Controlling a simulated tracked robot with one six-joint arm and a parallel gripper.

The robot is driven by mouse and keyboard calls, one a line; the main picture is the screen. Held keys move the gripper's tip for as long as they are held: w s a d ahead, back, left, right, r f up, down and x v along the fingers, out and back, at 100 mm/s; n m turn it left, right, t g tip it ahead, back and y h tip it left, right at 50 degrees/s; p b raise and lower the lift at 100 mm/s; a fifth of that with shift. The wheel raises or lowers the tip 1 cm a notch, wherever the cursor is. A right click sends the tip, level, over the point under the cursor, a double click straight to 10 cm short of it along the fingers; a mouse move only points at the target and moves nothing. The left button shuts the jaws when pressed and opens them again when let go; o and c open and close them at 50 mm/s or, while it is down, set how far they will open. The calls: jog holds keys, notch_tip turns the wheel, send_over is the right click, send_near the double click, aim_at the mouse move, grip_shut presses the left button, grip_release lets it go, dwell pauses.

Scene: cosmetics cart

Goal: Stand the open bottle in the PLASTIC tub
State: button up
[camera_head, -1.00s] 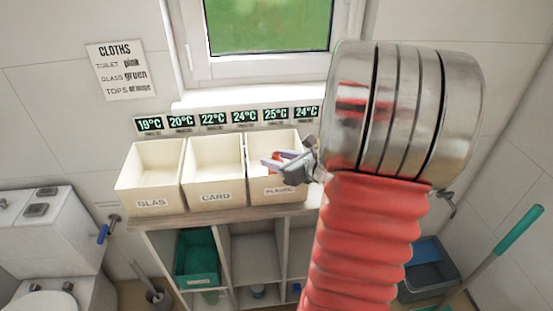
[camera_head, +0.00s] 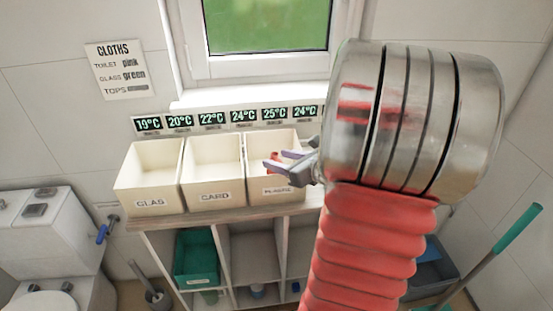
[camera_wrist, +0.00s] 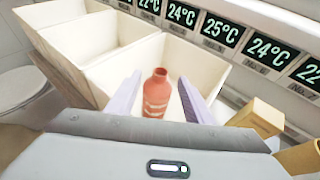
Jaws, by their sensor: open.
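The open bottle (camera_wrist: 156,92) is red with an open neck. In the wrist view it stands about upright inside the PLASTIC tub (camera_wrist: 203,57), between my two fingers and apart from them as far as I can see. In the head view my gripper (camera_head: 279,160) is over the right-hand tub, labelled PLASTIC (camera_head: 262,185), and only a bit of the red bottle (camera_head: 274,156) shows.
The GLAS tub (camera_head: 150,203) and the CARD tub (camera_head: 215,196) stand in a row to the left. Temperature displays (camera_head: 212,118) line the wall behind. Tan blocks (camera_wrist: 262,117) stand right of the tub in the wrist view. A green-handled pole (camera_head: 519,228) leans at the right.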

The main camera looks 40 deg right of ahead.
jog(key=v, duration=0.9)
jog(key=shift+s+r, duration=0.15)
jog(key=shift+s, duration=0.2)
dwell(0.5)
